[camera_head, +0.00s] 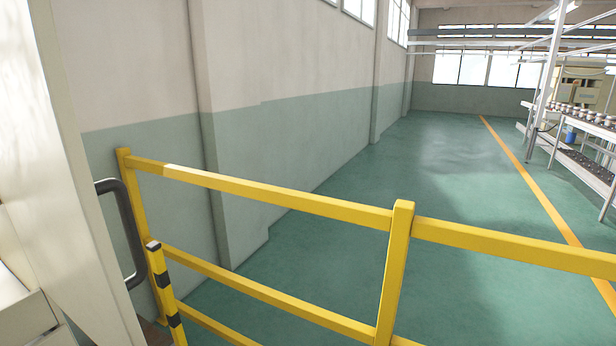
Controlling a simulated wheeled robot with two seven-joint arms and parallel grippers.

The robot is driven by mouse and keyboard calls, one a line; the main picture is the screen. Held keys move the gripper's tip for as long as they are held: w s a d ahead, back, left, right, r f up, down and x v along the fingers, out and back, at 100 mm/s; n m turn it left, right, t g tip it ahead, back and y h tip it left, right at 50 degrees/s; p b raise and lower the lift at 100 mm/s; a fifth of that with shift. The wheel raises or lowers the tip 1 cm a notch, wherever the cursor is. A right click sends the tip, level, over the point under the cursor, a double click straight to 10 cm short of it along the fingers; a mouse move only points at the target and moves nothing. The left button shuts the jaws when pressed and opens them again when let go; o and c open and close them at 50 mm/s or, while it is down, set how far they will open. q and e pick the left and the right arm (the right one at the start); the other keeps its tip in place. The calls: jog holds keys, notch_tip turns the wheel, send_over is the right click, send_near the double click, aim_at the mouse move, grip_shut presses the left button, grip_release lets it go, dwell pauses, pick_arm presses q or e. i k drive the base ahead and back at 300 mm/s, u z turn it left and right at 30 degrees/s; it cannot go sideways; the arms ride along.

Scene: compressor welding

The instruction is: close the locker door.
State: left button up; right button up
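A tall pale beige panel (75,190) stands close at the left edge and appears to be the locker door. A dark curved handle (133,235) sticks out from its right side. The panel leans in the picture, and its top and bottom are cut off. Pale box-like surfaces (25,318) show to its left at the lower corner; whether they belong to the locker I cannot tell. How far the door stands open is not clear. Neither of my grippers is in view.
A yellow railing (300,198) crosses the front, just right of the panel. A yellow-and-black post (163,290) stands near the handle. Beyond is open green floor (400,170) with an orange line (535,180). Racks with parts (575,155) stand at the far right.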

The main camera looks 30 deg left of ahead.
aim_at(49, 194)
jog(key=i, duration=1.3)
jog(key=u, duration=3.65)
jog(key=i, duration=0.5)
